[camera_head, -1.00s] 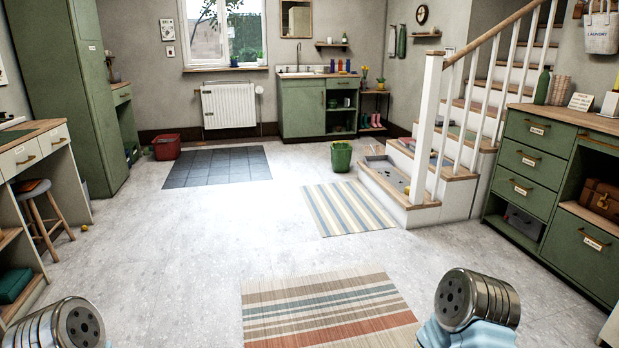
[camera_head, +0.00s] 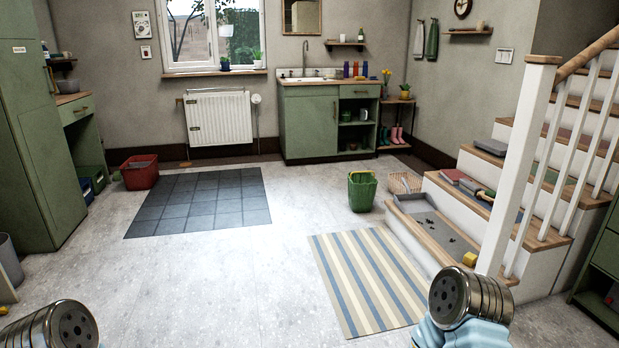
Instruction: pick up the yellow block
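A small yellow block (camera_head: 469,259) sits on the lowest stair tread, close to the base of the white newel post (camera_head: 515,165). No gripper fingers show in the view.
A striped rug (camera_head: 366,280) lies in front of the stairs. A green bucket (camera_head: 362,191) and a wicker basket (camera_head: 404,183) stand near the lowest step. A dark tiled mat (camera_head: 200,202) and a red tub (camera_head: 139,172) are farther left. The middle floor is clear.

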